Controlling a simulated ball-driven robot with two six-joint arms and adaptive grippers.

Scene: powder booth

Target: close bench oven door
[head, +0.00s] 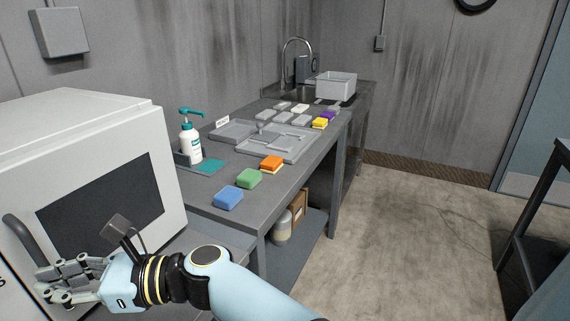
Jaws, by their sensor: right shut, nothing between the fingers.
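The bench oven (90,115) is a white box at the left, cut off by the picture's edge. Its door has a dark window (105,200) and a dark curved handle (22,240) at the left. The door face looks about in line with the oven body; I cannot tell whether a small gap is left. My right gripper (58,285) is shut and empty, in front of the lower door, just below and right of the handle. I cannot tell whether it touches the door. It hides the door's lower part. My left gripper is not in view.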

